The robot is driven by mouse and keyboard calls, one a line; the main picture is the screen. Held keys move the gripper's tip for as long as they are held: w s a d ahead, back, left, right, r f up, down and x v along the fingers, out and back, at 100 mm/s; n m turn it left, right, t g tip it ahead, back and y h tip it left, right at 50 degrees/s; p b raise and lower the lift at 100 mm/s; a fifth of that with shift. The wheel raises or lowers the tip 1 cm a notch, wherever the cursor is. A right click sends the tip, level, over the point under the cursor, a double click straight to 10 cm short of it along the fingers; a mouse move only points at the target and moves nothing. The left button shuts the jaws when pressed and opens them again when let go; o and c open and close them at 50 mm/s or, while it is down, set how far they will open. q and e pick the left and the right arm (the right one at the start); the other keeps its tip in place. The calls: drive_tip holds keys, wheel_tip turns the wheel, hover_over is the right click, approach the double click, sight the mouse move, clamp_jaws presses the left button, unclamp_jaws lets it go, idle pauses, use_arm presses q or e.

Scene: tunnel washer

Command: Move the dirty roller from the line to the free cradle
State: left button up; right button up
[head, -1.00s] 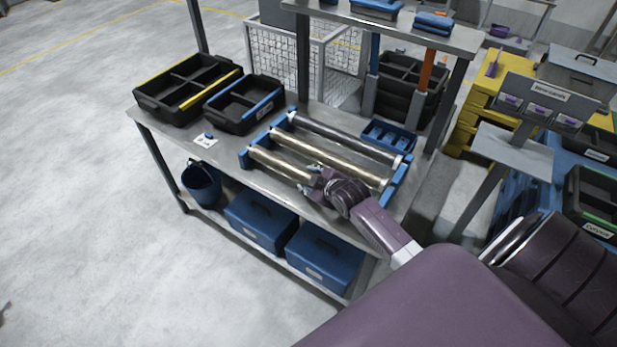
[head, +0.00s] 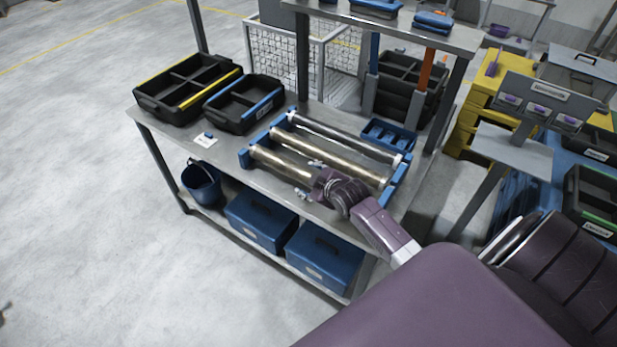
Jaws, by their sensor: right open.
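A cradle rack with blue end pieces (head: 398,186) lies on the grey workbench. A shiny silver roller (head: 335,135) sits at its back. A brownish, dull roller (head: 325,152) lies in the middle, and another brownish roller (head: 278,161) lies at the front. I cannot tell which brownish one is the dirty roller, nor see a free cradle place clearly. My right gripper (head: 308,180) is open at the front roller, one finger on its far side and one on its near side. My left gripper is not in view.
Two black bins, one with a yellow strip (head: 190,85) and one with a blue strip (head: 245,103), stand on the bench's left. A small blue tray (head: 388,135) is behind the rack. An upper shelf (head: 390,22) overhangs the back.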

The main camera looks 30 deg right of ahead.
drive_tip(key=v, duration=1.2)
drive_tip(key=s+a+f+m+g+y, duration=0.1)
drive_tip(key=s+a+f+m+g, duration=0.2)
drive_tip(key=s+a, duration=0.65)
drive_tip(key=s+a+m+g+y, duration=0.15)
drive_tip(key=s+a+g, duration=0.35)
drive_tip(key=s, duration=0.8)
wheel_tip(320, 180, down, 30)
drive_tip(key=s+a+b, duration=0.1)
drive_tip(key=s+b, duration=0.1)
drive_tip(key=s, duration=0.1)
drive_tip(key=s+d+f+g+h+b, duration=0.1)
drive_tip(key=s+d+f, duration=0.1)
drive_tip(key=s+f, duration=1.4)
drive_tip(key=shift+d+g, duration=0.35)
drive_tip(key=shift+g, duration=0.05)
